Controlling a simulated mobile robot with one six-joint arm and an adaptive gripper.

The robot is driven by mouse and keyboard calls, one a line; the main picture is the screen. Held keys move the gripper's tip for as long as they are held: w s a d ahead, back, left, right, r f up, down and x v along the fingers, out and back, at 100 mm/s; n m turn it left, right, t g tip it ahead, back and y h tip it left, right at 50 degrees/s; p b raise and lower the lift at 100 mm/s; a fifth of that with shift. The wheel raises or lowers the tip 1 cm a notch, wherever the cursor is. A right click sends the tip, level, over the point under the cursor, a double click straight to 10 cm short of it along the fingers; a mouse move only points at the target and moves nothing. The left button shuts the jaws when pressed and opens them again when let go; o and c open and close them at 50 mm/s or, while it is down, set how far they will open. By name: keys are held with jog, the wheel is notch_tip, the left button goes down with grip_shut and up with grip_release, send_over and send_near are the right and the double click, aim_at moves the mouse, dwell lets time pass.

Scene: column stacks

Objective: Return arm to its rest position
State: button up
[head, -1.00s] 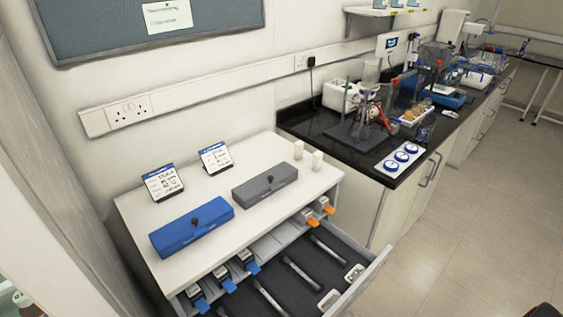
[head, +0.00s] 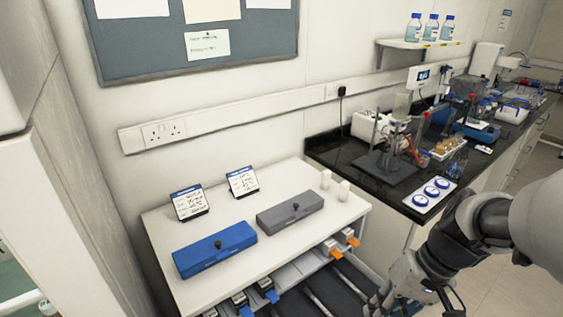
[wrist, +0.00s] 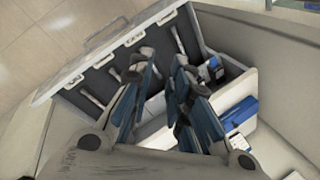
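My arm reaches in from the right in the head view, over the open drawer (head: 335,290) of the white cabinet (head: 290,210). The gripper end is low in that view and partly cut off by the bottom edge. In the wrist view my gripper (wrist: 162,62) points at the open drawer. Its two fingers are apart with nothing held between them. The drawer shows beyond the fingers in the wrist view (wrist: 75,88), with several slim tools on its dark floor.
A blue box (head: 214,250) and a grey box (head: 290,213) sit on the cabinet top, with two label stands (head: 190,203) behind. Orange and blue tabs stick out below the top's front edge. A black bench (head: 350,163) with lab equipment stands to the right.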

jog(key=s+a+r+n+t+h, duration=0.1)
jog(key=s+a+r+t+h, duration=0.3)
jog(key=s+r, duration=0.4)
jog(key=shift+s+a+r+t, duration=0.2)
jog(key=shift+s+a+t, duration=0.25)
jog(key=shift+s, duration=0.25)
jog(key=shift+a, duration=0.1)
dwell(1.9)
